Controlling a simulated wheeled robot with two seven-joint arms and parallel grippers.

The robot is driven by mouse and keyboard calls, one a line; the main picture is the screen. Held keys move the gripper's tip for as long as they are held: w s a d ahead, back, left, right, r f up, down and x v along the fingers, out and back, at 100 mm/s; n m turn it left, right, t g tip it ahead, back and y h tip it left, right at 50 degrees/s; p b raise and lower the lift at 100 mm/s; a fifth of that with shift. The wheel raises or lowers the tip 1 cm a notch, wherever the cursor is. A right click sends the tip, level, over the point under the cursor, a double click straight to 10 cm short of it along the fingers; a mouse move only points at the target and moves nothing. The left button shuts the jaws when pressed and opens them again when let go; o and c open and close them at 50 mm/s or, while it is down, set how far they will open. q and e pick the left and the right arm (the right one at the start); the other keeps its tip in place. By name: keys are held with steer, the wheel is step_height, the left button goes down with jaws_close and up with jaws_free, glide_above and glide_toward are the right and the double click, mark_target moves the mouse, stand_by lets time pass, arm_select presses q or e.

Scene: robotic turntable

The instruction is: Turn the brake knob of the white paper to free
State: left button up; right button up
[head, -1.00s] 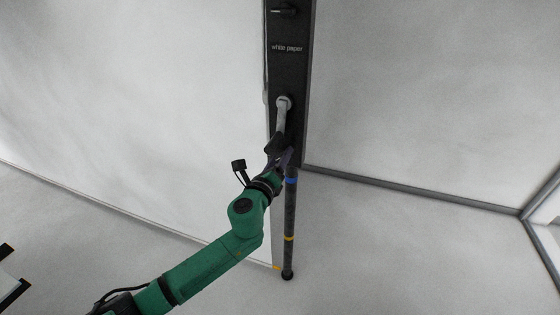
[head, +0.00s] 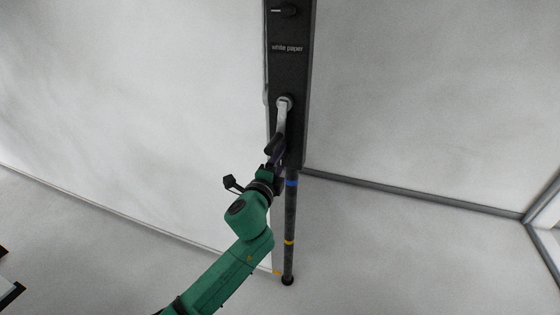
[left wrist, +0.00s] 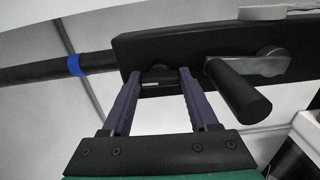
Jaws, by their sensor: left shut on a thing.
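The black panel (head: 291,75) labelled "white paper" stands upright; its lower end also shows in the left wrist view (left wrist: 125,50). In the left wrist view, a dark round knob (left wrist: 158,73) sits near the panel's lower end, with a small pale mark beside it. My left gripper (left wrist: 158,78) has its two purple fingers on either side of this knob and is shut on it. In the head view my left gripper (head: 279,160) is at the panel's lower end, below the crank, and hides the knob. Which way the knob points is unclear. My right gripper is not in view.
A grey crank (head: 283,115) with a black cylindrical grip (left wrist: 238,88) sticks out close beside my fingers. Another black knob (head: 284,10) is above the label. A dark pole (head: 290,220) with blue and yellow bands runs below the panel. White sheets flank it.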

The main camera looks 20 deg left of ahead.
arm_select(q)
steer(key=shift+n, duration=0.3)
steer(key=o, duration=1.4)
steer(key=s, duration=0.4)
steer(key=s+b, duration=0.1)
steer(key=s, duration=0.4)
steer(key=s+a, duration=0.1)
steer(key=s, duration=0.4)
steer(key=shift+s, duration=0.25)
